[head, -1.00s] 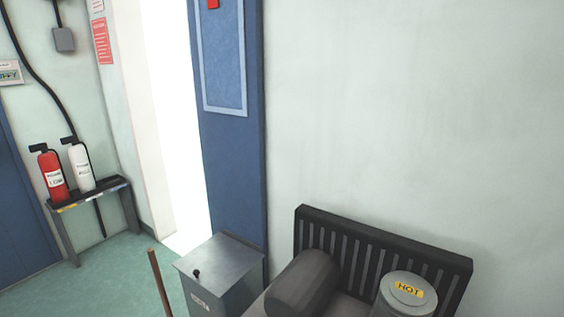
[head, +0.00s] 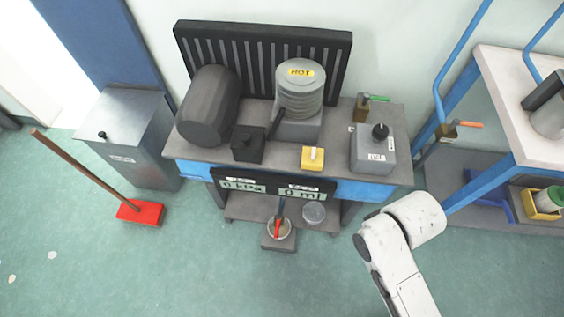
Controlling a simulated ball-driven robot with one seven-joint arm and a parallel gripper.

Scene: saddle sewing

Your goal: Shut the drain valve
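Several small valve-like handles are in the head view, and no readable label shows which is the drain valve. An orange-handled brass valve (head: 455,127) is further right, by the blue-framed cart. A red lever (head: 278,227) stands upright over a small round cup under the bench's front displays. My white arm (head: 400,255) is at the lower right, in front of the bench. My gripper is not in view, and nothing is seen touching any valve.
The bench (head: 205,152) carries a dark cylinder, a "HOT" finned cylinder (head: 300,88), a yellow switch box (head: 313,157) and a grey knob box (head: 373,150). A red-headed broom (head: 140,212) and metal bin (head: 130,135) stand left. Green floor is clear in front.

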